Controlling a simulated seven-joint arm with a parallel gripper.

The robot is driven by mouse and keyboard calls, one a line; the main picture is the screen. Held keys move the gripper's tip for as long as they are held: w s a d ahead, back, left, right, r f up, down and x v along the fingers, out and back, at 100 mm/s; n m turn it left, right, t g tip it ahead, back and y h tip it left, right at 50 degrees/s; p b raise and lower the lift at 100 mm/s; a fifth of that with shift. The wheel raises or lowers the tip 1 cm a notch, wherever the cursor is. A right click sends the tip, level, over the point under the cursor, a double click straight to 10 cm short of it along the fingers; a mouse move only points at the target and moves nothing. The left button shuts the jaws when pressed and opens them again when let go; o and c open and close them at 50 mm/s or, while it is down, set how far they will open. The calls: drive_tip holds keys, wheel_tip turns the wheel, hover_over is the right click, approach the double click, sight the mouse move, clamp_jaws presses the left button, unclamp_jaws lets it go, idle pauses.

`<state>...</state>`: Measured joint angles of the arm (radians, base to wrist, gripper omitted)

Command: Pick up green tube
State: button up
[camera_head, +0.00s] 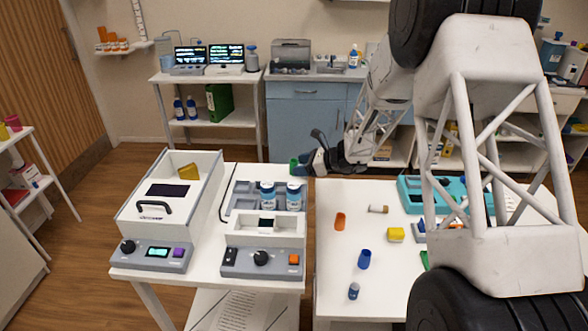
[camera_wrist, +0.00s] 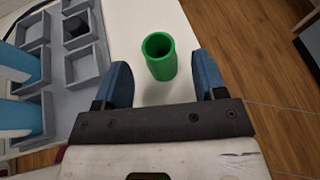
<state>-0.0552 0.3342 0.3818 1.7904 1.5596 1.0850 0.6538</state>
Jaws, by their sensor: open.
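The green tube (camera_wrist: 160,57) stands upright on the white table in the wrist view, with its open top facing the camera. It lies ahead of and between the two blue fingers of my gripper (camera_wrist: 163,80), which are apart and hold nothing. In the head view the green tube (camera_head: 294,164) is a small green shape at the back edge of the left table. My gripper (camera_head: 305,160) is just to its right there and partly hides it.
A grey compartment tray (camera_wrist: 88,62) with bottles is left of the tube. A white device (camera_head: 170,205) stands on the left table (camera_head: 208,277). An orange piece (camera_head: 340,221), blue cup (camera_head: 364,259) and yellow block (camera_head: 396,235) lie on the right table.

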drive_tip(key=shift+x, duration=1.55)
drive_tip(key=shift+c, duration=0.4)
drive_tip(key=c, duration=0.9)
drive_tip(key=shift+r, duration=0.15)
drive_tip(key=shift+r, duration=4.85)
